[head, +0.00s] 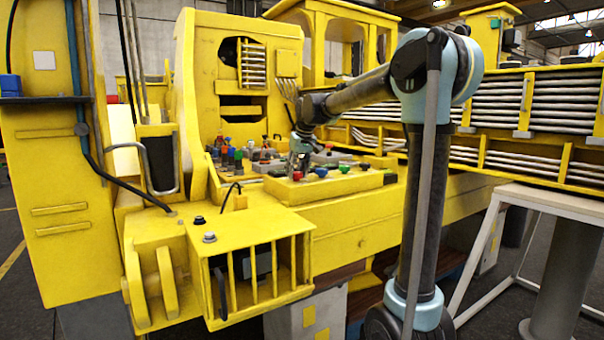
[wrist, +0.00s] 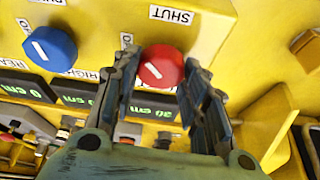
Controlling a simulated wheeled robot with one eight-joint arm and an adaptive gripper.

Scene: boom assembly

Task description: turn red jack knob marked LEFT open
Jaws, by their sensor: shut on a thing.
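A round red knob (wrist: 160,66) with a white pointer line sits on the yellow panel in the wrist view. An upside-down SHUT label (wrist: 171,15) is beside it; I cannot read the word LEFT at this knob. My gripper (wrist: 163,72) has one finger on each side of the red knob and is shut on it. The fingers hide parts of the knob's sides and the labels around it. In the head view my gripper (head: 299,160) reaches down to the red knob (head: 297,176) at the left end of the yellow control box (head: 335,187).
A blue knob (wrist: 50,48) is left of the red one in the wrist view. Green displays (wrist: 150,105) lie below the knobs. Several levers (head: 240,155) stand left of the box.

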